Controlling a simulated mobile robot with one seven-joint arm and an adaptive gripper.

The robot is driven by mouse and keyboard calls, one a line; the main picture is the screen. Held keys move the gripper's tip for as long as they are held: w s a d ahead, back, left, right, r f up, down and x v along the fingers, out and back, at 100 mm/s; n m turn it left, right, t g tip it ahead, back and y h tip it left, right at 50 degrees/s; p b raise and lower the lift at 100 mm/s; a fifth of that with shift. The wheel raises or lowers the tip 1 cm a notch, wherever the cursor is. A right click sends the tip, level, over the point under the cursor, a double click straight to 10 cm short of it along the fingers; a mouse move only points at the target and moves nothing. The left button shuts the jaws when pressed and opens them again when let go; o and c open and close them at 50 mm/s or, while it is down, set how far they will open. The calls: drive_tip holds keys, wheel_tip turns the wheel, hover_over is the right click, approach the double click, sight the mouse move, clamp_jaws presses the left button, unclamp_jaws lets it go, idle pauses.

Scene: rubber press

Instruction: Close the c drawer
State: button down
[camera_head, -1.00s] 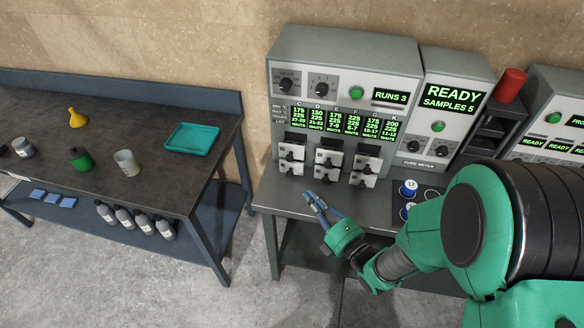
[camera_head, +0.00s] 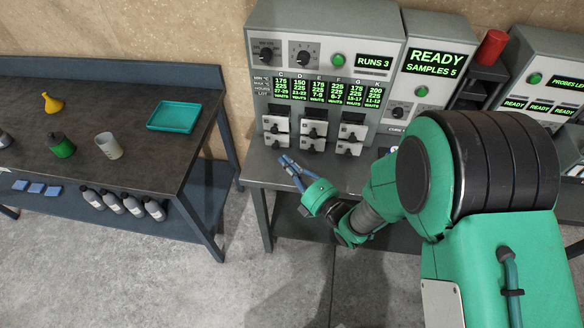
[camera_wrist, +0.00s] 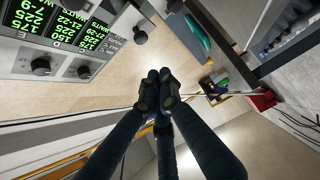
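The drawer unit (camera_head: 330,100) has small pale drawer fronts with dark knobs, stacked in pairs. The C label heads its left end. The upper-left front (camera_head: 275,124) sits above another front (camera_head: 276,140); the letters on them are too small to read. Dark spaces show above the upper fronts, and how far each drawer stands out is hard to tell. My gripper (camera_head: 289,172) is in front of and below the left pair, apart from it. In the wrist view its blue fingertips (camera_wrist: 159,91) are together with nothing between them. A dark knob (camera_wrist: 140,37) shows beside them.
The metal bench (camera_head: 258,172) carries the unit. The READY machine (camera_head: 436,65) and a red cylinder (camera_head: 492,46) stand to the right. A dark side table (camera_head: 130,170) with a teal tray (camera_head: 174,117) is at left, with a floor gap between.

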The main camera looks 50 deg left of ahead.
sight(281, 126)
drive_tip(key=w+a, duration=0.2)
drive_tip(key=a, duration=0.7)
drive_tip(key=shift+w+b, duration=0.15)
drive_tip(key=shift+b, duration=0.15)
drive_tip(key=shift+r, duration=0.1)
drive_tip(key=w+a+b, duration=0.4)
drive_tip(key=shift+w+a, duration=0.15)
drive_tip(key=shift+w, duration=0.1)
drive_tip(key=shift+w+a+b, duration=0.15)
drive_tip(key=shift+b, duration=0.15)
drive_tip(key=shift+r, duration=0.1)
drive_tip(key=shift+w, duration=0.1)
